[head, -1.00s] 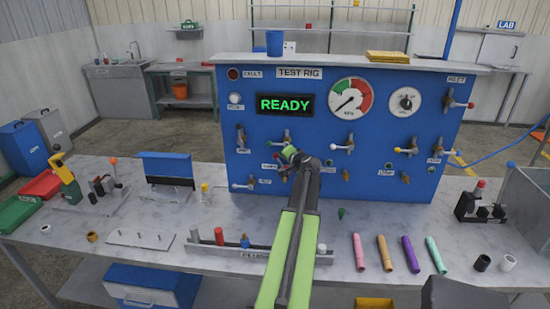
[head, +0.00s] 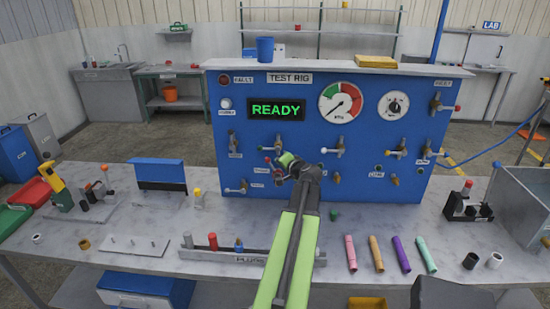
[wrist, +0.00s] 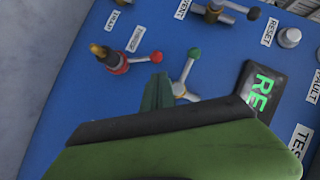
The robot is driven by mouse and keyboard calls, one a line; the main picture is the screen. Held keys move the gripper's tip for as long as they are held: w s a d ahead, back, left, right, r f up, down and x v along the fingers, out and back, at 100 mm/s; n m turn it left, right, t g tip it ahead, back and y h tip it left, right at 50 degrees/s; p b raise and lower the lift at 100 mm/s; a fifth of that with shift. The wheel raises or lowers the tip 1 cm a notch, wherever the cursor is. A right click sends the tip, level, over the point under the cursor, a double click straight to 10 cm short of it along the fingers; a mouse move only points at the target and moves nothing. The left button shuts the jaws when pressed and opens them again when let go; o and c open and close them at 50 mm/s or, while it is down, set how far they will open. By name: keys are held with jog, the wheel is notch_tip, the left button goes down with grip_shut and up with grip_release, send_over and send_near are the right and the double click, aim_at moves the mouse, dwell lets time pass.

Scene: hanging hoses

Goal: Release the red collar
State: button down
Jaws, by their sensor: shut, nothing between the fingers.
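The red collar (wrist: 114,64) is a red ring around a brass port on the blue panel, in the upper left of the wrist view. A short lever with a red ball (wrist: 156,57) stands out from it. My gripper (wrist: 157,92) is shut and empty, its narrow dark tip beside the collar and apart from it in the picture. The tip overlaps the foot of a neighbouring lever with a green ball (wrist: 194,53). In the head view my gripper (head: 287,160) is in front of the lower middle of the panel, where the collar is too small to make out clearly.
The blue test rig panel (head: 230,155) carries several other valves, a gauge (head: 341,102) and a lit READY display (head: 276,109). Coloured tubes (head: 376,254) lie at the right of the bench. A plug rack (head: 225,256) stands at the front, left of my arm.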

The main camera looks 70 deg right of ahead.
jog(key=p+v, duration=0.3)
jog(key=v, duration=0.8)
